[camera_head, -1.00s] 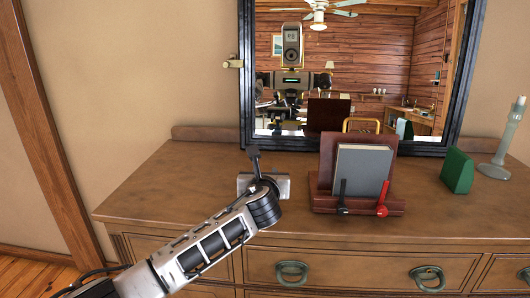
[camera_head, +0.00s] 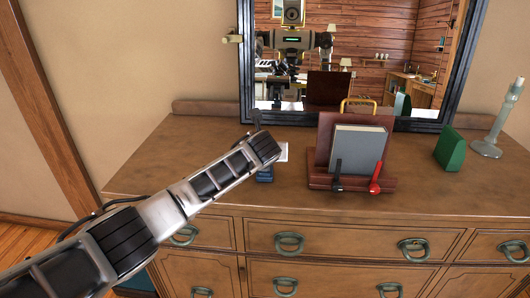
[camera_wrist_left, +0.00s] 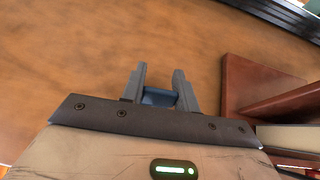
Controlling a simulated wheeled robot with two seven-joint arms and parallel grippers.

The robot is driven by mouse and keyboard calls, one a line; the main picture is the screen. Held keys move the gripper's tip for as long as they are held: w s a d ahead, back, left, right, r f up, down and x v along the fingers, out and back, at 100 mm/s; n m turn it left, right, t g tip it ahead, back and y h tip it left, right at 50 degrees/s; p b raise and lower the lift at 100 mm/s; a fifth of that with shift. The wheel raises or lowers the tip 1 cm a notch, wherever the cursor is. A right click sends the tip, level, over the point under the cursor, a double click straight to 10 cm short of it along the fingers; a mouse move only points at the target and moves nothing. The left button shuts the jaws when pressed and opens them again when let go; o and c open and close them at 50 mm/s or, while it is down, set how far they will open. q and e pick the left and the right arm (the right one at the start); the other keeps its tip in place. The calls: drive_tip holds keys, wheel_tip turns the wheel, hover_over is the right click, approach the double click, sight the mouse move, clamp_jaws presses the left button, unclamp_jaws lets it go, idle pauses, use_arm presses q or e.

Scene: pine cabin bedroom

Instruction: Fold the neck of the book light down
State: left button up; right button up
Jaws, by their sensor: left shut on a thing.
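In the head view, my left arm reaches over the dresser top from the left, and its wrist covers most of the gripper and what it holds. In the left wrist view, my left gripper (camera_wrist_left: 160,71) is shut on a small blue part of the book light (camera_wrist_left: 159,97), which lies between its two grey fingers. In the head view, a dark blue piece of the book light (camera_head: 265,174) shows just below my wrist. The light's neck and its angle are hidden. My right gripper is not in view.
A red-brown book stand (camera_head: 325,140) with a grey book (camera_head: 358,150) stands close to the right of my gripper. A black clip (camera_head: 337,176) and a red clip (camera_head: 376,178) are at its front. A green block (camera_head: 450,146) and a candlestick (camera_head: 498,128) stand farther right. The mirror (camera_head: 246,70) is behind.

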use_arm(q)
drive_tip(key=o, duration=1)
drive_tip(key=v, duration=1.6)
drive_tip(key=shift+b, duration=0.35)
drive_tip(key=shift+f, duration=0.15)
